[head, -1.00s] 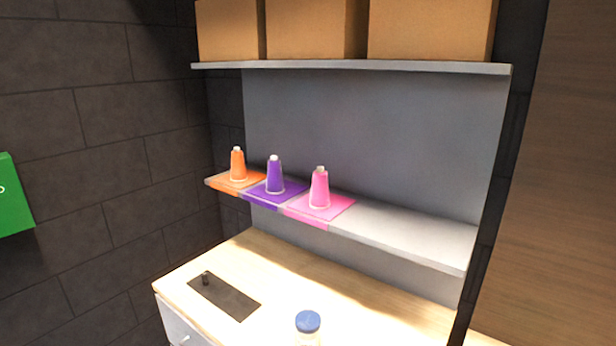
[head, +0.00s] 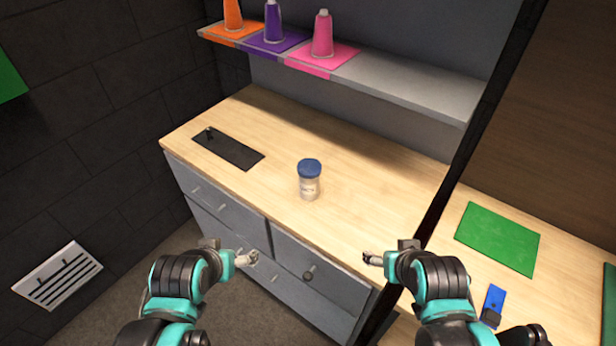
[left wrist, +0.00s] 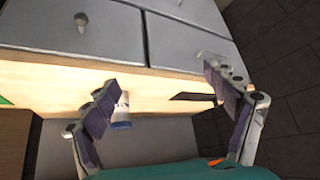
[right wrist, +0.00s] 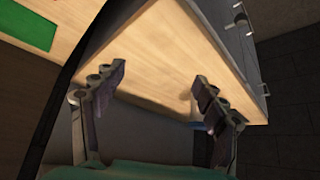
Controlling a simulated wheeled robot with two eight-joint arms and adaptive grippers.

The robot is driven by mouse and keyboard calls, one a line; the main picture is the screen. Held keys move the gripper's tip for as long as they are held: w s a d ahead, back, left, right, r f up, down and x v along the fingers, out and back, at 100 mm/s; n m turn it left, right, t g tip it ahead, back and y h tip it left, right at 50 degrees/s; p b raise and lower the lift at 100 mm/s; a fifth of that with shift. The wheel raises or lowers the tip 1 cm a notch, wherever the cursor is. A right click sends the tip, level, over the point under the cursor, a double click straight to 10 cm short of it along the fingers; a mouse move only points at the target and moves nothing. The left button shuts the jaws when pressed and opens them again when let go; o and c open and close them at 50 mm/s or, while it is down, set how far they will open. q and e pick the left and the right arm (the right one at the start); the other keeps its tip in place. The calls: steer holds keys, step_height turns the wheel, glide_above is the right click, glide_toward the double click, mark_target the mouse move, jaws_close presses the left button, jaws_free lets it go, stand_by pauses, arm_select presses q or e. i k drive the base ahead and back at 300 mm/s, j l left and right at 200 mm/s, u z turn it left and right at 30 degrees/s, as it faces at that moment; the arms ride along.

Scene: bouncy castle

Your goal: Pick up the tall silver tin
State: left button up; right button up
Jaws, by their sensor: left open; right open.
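A silvery-white tin (head: 309,187) with a blue lid stands upright on the light wood counter, near its front edge, in the middle of the head view. Part of it shows beside a finger in the left wrist view (left wrist: 122,110). My left gripper (head: 248,258) is open and empty, in front of the drawers, nearer to me than the tin and to its left. My right gripper (head: 372,258) is open and empty, nearer to me and to the tin's right. Neither touches the tin. In the right wrist view the tin is mostly hidden behind a finger.
Grey drawers (head: 223,212) with knobs lie under the counter (head: 370,185). A black plate (head: 228,149) lies at the counter's left. A shelf (head: 405,87) above holds orange, purple and pink cones. A dark post (head: 455,180) stands at right, beside a green mat (head: 497,238).

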mark_target(309, 189)
steer(key=z, duration=0.75)
steer(key=j+z, duration=0.55)
steer(key=z, duration=0.15)
steer(key=j+z, duration=0.35)
